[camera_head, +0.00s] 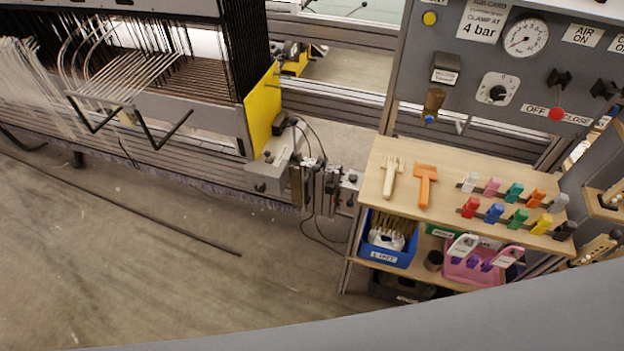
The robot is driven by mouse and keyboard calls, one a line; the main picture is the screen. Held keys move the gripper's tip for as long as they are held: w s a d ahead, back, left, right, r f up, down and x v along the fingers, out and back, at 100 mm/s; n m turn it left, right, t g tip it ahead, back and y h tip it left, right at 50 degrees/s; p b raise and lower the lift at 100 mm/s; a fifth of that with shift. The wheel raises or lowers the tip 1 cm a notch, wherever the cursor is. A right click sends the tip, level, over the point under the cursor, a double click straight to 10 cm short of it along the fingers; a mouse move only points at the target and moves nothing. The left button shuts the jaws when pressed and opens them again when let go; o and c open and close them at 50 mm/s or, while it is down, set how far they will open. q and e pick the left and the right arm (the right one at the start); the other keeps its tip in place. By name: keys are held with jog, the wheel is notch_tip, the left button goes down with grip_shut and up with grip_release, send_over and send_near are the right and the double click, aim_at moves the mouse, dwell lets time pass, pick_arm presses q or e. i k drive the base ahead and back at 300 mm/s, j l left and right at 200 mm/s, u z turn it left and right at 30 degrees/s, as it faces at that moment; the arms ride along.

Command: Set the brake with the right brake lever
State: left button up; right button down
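I cannot make out for certain which part is the right brake lever in the head view. The loom's right end has a yellow side plate (263,108) and a grey metal bracket (268,172) with small mechanical blocks (322,187) beside it. A dark knob sits on top near the bracket, with black cables hanging below. On the grey control panel (455,70) there is a lever with a red knob (557,114) by an "OFF CLOSE" label. Neither gripper is in view.
A long dark rod or cable (150,212) lies on the mostly open floor (130,280).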

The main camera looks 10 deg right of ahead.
aim_at(315, 169)
jog(key=j+z, duration=0.4)
jog(key=j, duration=1.6)
